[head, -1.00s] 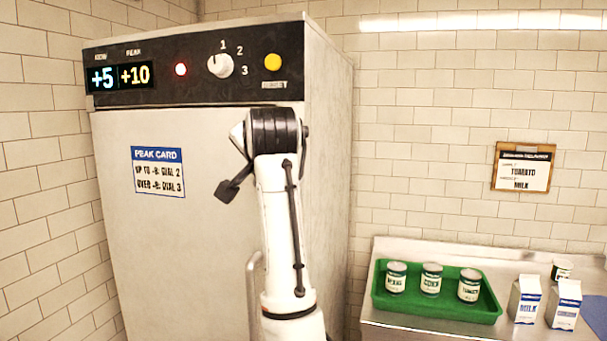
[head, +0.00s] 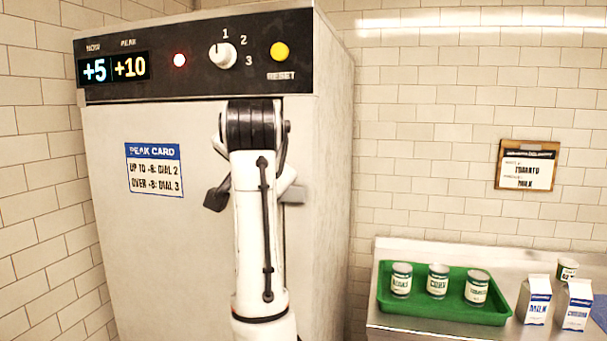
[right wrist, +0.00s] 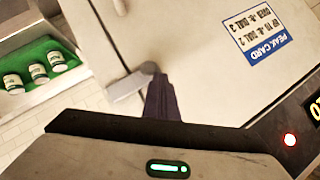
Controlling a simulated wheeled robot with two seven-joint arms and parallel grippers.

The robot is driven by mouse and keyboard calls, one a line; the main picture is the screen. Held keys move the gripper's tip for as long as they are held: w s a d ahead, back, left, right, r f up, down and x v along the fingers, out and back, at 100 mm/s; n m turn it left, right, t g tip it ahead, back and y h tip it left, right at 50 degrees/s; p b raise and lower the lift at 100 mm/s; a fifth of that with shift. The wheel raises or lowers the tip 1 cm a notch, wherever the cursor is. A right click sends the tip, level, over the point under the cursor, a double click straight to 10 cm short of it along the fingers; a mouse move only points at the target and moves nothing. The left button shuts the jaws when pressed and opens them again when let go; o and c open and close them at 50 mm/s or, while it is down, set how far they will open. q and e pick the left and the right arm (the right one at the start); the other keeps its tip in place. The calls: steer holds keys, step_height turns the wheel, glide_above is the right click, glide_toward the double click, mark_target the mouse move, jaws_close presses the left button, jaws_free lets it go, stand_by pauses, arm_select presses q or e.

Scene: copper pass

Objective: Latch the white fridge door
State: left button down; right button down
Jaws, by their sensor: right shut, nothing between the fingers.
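The white fridge (head: 120,260) stands at left, its broad door (right wrist: 190,50) facing me. The door looks closed or nearly so; a thin dark line shows along its edge in the right wrist view. A grey latch piece (head: 293,192) sits at the door's right edge, partly behind my arm; it also shows in the right wrist view (right wrist: 130,86). My right gripper (right wrist: 160,92) is shut and empty, its dark fingertips at the latch's inner end. I cannot tell whether they touch it. My left gripper is out of view.
The fridge panel has a dial (head: 222,56), a red light (head: 179,60) and a yellow reset button (head: 279,51). A peak card (head: 154,170) is on the door. A steel counter (head: 400,247) at right holds a green tray (head: 440,305) with cans, and milk cartons (head: 536,300).

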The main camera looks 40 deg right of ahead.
stand_by(0.3)
steer(key=s+a+r, duration=0.6)
steer(key=r, duration=0.3)
steer(key=shift+a+r+p, duration=0.25)
steer(key=shift+r+p, duration=0.1)
steer(key=shift+r, duration=0.05)
steer(key=shift+f, duration=0.1)
